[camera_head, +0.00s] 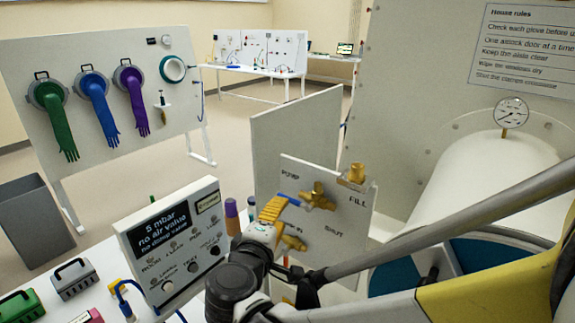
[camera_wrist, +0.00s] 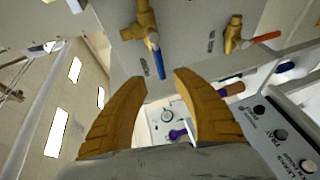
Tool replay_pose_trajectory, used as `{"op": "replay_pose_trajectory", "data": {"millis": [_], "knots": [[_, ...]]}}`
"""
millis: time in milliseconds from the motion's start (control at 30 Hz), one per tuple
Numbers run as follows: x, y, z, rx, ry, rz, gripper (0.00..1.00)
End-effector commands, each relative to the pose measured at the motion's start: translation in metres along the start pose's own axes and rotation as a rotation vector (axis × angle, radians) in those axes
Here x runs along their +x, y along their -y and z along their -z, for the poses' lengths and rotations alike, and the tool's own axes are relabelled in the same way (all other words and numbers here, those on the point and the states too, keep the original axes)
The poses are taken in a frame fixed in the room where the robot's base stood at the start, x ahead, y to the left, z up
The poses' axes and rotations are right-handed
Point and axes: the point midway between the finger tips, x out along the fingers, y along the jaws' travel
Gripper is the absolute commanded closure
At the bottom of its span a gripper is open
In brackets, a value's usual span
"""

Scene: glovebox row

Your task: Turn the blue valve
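The blue valve has a brass body (camera_head: 318,195) and a blue lever handle (camera_head: 289,199), on an upright white panel (camera_head: 345,215). In the wrist view the blue handle (camera_wrist: 155,58) hangs from its brass body (camera_wrist: 145,22), its free end in line with the gap between my fingertips. My gripper (camera_wrist: 160,77) is open, with two ribbed yellow fingers apart and nothing seen between them. In the head view my gripper (camera_head: 277,205) is at the handle's left end, overlapping it. I cannot tell whether they touch.
A second brass valve (camera_head: 292,242) sits lower on the panel; its orange-red handle (camera_wrist: 266,37) shows in the wrist view. A display box (camera_head: 175,240) and purple-capped bottle (camera_head: 232,215) stand left of my gripper. A pressure gauge (camera_head: 511,112) and white drum (camera_head: 490,180) are right.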

Motion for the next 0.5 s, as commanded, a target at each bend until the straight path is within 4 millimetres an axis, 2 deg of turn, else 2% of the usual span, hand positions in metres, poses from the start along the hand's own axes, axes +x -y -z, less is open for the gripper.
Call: {"op": "replay_pose_trajectory", "data": {"millis": [100, 300, 500], "knots": [[0.026, 0.001, -0.002, 0.001, 0.005, 0.0, 0.65], [0.064, 0.001, -0.002, 0.001, 0.004, 0.001, 0.65], [0.085, 0.001, -0.001, 0.001, 0.002, 0.001, 0.65]]}}
